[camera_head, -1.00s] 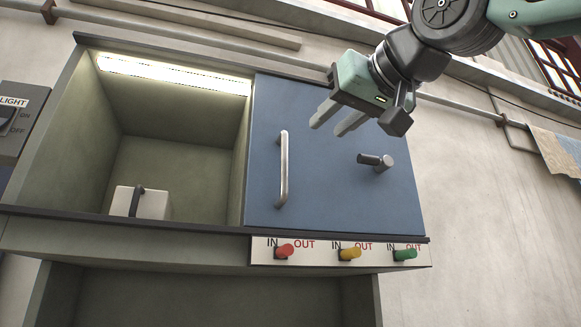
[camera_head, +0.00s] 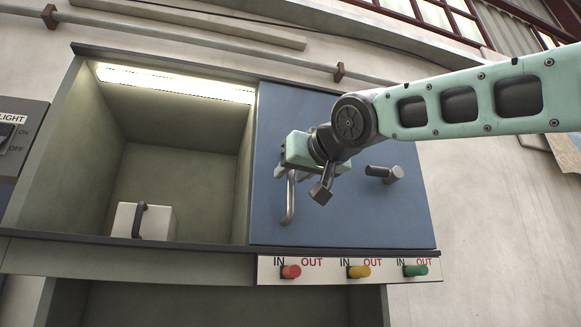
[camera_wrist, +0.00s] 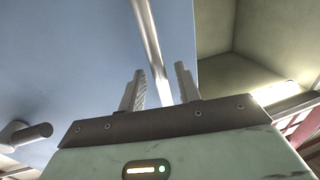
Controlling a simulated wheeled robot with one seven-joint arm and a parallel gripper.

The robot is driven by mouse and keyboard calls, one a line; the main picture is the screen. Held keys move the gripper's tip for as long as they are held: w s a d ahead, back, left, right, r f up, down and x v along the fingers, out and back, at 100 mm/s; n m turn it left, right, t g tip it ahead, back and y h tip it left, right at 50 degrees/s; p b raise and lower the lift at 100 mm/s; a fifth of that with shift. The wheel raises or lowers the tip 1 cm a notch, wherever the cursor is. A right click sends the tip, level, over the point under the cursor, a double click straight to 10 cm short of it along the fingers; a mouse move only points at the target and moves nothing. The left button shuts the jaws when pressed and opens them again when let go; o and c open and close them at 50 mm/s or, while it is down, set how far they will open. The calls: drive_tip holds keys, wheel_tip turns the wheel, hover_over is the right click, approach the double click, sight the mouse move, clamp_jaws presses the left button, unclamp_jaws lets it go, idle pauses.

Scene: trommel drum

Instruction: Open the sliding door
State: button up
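The blue sliding door (camera_head: 330,215) covers the right half of the cabinet, and the left half stands open. Its long vertical metal handle (camera_head: 289,205) is near the door's left edge, its upper part hidden behind my gripper (camera_head: 285,172). In the wrist view the door (camera_wrist: 60,70) fills the left side, and the handle (camera_wrist: 148,35) runs down between the two fingers of my gripper (camera_wrist: 160,88). The fingers are apart, one on each side of the handle, with visible gaps. A short round knob (camera_head: 385,174) sticks out of the door to the right.
The lit open compartment (camera_head: 180,170) holds a white box with a dark handle (camera_head: 142,220). A strip with red, yellow and green knobs (camera_head: 350,270) runs below the door. A light switch panel (camera_head: 15,135) is on the far left.

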drive_tip(key=shift+w+a, duration=0.35)
drive_tip(key=shift+w, duration=0.25)
clamp_jaws()
